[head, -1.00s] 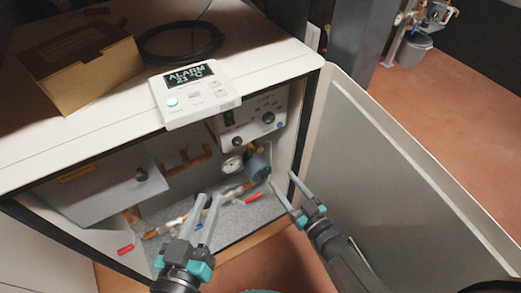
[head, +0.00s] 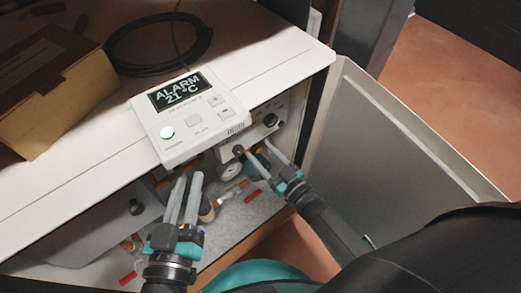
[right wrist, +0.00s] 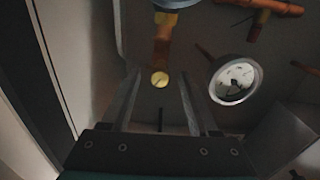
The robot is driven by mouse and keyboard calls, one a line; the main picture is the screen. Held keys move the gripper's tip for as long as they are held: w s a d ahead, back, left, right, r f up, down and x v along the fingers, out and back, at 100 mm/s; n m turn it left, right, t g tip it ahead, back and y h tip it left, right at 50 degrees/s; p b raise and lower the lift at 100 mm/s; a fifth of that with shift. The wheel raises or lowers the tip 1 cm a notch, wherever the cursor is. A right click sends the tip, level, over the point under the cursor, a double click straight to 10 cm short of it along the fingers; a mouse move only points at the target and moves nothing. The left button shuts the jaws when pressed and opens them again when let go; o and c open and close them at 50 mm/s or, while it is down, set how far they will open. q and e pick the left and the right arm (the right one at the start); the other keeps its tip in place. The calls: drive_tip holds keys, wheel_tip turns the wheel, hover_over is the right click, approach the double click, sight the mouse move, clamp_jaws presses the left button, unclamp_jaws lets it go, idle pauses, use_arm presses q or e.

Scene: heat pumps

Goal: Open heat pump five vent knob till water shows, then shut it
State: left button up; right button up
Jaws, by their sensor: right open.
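The open heat pump cabinet (head: 95,215) fills the left of the head view. A small round brass-yellow end (right wrist: 160,80) shows between my right fingers in the right wrist view; it may be the vent knob, but I cannot tell. It sits in line with a copper-coloured fitting (right wrist: 162,45) below a blue part (right wrist: 180,4). My right gripper (head: 257,149) is open inside the cabinet, beside the gauge (head: 229,172), which also shows in the right wrist view (right wrist: 233,80). My left gripper (head: 189,177) looks open and empty in front of the cabinet. No water shows.
A control panel (head: 187,112) reading "ALARM 21 °C" overhangs the cabinet's front edge. A cardboard box (head: 50,85) and a black cable coil (head: 158,42) lie on top. The open door (head: 395,150) stands close to my right arm. Red handles lie low inside, one at left (head: 128,278).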

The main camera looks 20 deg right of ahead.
drive_tip(key=shift+c, duration=0.4)
clamp_jaws()
idle(0.4)
drive_tip(key=n, duration=0.3)
drive_tip(key=shift+n, duration=2.1)
